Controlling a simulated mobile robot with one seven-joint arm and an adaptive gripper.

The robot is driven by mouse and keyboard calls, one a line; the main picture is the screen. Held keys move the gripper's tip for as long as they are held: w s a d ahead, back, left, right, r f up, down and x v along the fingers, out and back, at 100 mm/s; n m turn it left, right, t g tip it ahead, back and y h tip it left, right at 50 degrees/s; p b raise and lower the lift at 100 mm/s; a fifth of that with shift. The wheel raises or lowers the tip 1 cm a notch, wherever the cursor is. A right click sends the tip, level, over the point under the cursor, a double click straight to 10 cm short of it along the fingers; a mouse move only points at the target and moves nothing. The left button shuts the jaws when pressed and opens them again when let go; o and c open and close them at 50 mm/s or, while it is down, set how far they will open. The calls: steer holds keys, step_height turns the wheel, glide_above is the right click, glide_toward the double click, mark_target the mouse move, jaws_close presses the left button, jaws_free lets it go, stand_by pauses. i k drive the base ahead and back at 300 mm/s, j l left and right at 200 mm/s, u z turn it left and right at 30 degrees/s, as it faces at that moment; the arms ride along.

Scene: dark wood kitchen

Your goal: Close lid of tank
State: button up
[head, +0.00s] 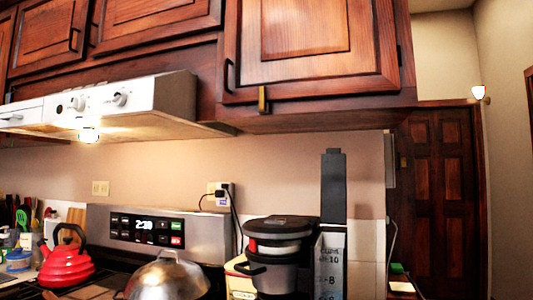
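A coffee maker stands at the lower middle right of the head view, with a black-lidded brew basket (279,238) on its left. On its right is a water tank (330,262) with cup marks on its front. A tall dark grey flat panel, which looks like the tank lid (333,188), stands upright above the tank, so the lid appears open. The lower part of the coffee maker is cut off by the frame's bottom edge. My gripper is not in view.
A stove panel (150,232), a shiny domed metal lid (168,277) and a red kettle (66,262) are to the left. A wooden upper cabinet (310,60) and white range hood (120,102) hang above. A door (437,190) is at right.

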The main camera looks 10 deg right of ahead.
mark_target(334, 183)
steer(key=l+u, duration=0.3)
steer(key=u, duration=0.15)
steer(key=l+u, duration=0.4)
steer(key=k+l+u, duration=0.1)
steer(key=u, duration=0.35)
steer(key=k+l+u, duration=0.1)
steer(key=l+u, duration=0.3)
steer(key=k+l+u, duration=0.15)
steer(key=u, duration=0.3)
steer(key=k+l+u, duration=0.1)
steer(key=u, duration=0.35)
steer(key=k+l+u, duration=0.2)
steer(key=u, duration=0.2)
steer(key=k+l+u, duration=0.1)
steer(key=u, duration=0.35)
steer(key=k+l+u, duration=0.1)
steer(key=k+u, duration=0.25)
steer(key=k+l+u, duration=0.1)
steer(key=u, duration=0.25)
steer(key=k+u, duration=0.25)
steer(key=u, duration=0.15)
steer(key=k+l, duration=0.1)
steer(key=k, duration=0.35)
steer(key=k+l, duration=0.15)
steer(key=k, duration=0.3)
steer(key=k+l+z, duration=0.25)
steer(key=z, duration=0.15)
steer(key=k+l+z, duration=0.35)
steer(key=k, duration=0.05)
